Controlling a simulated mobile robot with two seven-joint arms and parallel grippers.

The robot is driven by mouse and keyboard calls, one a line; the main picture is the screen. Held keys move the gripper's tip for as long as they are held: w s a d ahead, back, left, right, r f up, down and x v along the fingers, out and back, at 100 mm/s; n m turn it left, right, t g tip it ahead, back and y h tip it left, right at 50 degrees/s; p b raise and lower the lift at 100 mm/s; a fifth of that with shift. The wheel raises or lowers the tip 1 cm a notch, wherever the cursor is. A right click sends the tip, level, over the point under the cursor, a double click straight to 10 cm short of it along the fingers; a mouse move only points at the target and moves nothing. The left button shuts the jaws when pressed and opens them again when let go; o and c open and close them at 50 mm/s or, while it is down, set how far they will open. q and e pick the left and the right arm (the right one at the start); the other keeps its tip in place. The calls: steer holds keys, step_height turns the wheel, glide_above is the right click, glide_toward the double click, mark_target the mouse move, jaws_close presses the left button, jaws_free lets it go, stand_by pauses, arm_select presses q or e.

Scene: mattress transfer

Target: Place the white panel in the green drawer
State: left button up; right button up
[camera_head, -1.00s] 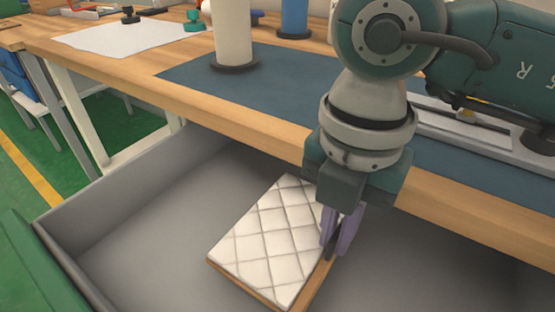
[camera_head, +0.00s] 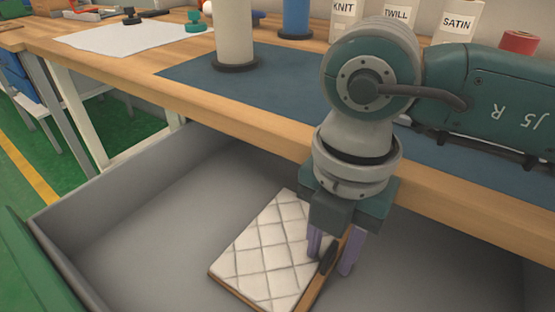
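The white panel (camera_head: 268,252) has a quilted top and a wooden edge. It lies inside the drawer, low in the middle of the view. The drawer (camera_head: 95,212) has grey inner walls and a green front at the lower left. My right gripper (camera_head: 332,252) is at the panel's right edge, its purple fingers spread apart. One finger is over the quilted top and the other is outside the wooden edge, with a dark piece on the panel's side between them. I cannot tell whether the fingers touch the panel. My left gripper is not in view.
The wooden workbench (camera_head: 135,88) with a blue mat (camera_head: 290,92) is behind and above the drawer. A white roll (camera_head: 234,35) stands on it. The drawer floor left of the panel is clear.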

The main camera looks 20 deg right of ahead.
steer(key=shift+r, duration=0.5)
step_height(320, 180, up, 11)
steer(key=p, duration=0.3)
steer(key=shift+r, duration=0.2)
